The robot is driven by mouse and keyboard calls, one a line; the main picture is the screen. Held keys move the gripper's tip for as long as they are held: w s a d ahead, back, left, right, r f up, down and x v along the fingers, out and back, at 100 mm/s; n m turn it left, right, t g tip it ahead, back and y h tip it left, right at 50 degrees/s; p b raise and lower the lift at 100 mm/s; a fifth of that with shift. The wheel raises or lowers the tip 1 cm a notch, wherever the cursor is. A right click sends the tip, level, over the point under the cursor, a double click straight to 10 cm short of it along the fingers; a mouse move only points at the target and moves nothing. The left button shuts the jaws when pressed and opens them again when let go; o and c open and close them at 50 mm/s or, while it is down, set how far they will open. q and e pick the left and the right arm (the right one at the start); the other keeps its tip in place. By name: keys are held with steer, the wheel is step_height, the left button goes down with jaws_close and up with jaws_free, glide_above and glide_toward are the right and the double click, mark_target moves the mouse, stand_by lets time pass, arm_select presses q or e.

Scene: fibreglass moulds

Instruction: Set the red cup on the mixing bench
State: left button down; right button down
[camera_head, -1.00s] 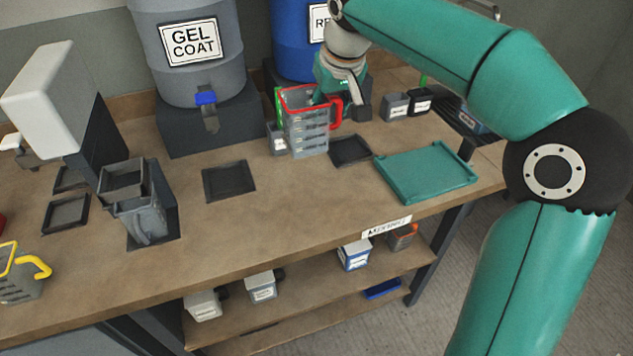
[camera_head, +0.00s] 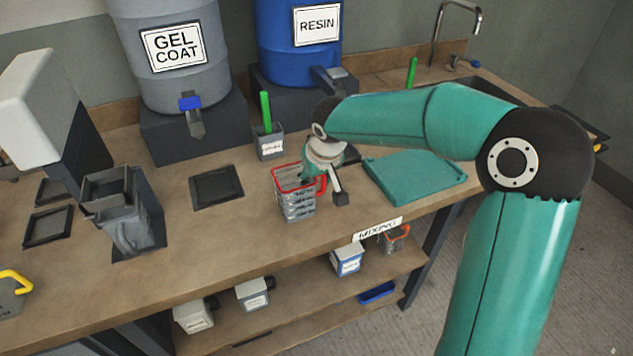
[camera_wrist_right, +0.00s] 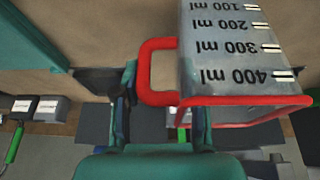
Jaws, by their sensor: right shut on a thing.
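The red cup (camera_head: 296,205) is a clear, graduated measuring cup with a red rim and red handle. In the head view it is upright over the front part of the bench (camera_head: 250,225), left of the green tray. I cannot tell whether its base touches the bench top. My right gripper (camera_head: 316,180) is shut on its handle, on the cup's right side. The right wrist view shows the red handle (camera_wrist_right: 147,72) between the fingers (camera_wrist_right: 163,115), with the cup's markings upside down. A "MIXING" label (camera_head: 377,229) is on the bench front edge. My left gripper is out of view.
A green tray (camera_head: 415,180) lies right of the cup. A dark square pad (camera_head: 216,188) lies to its left. A grey pot with a green stick (camera_head: 270,145) stands behind. Gel coat (camera_head: 170,75) and resin (camera_head: 300,60) drums stand at the back. Bare bench lies front-left.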

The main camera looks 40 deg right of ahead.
steer(key=shift+f, duration=0.55)
steer(key=c, duration=0.6)
jaws_free()
steer(key=shift+f, duration=0.1)
steer(key=shift+c, duration=0.2)
steer(key=shift+s+r, duration=0.1)
steer(key=shift+r, duration=0.35)
steer(key=v, duration=1.1)
steer(key=shift+s+r, duration=0.1)
steer(key=shift+s, duration=0.1)
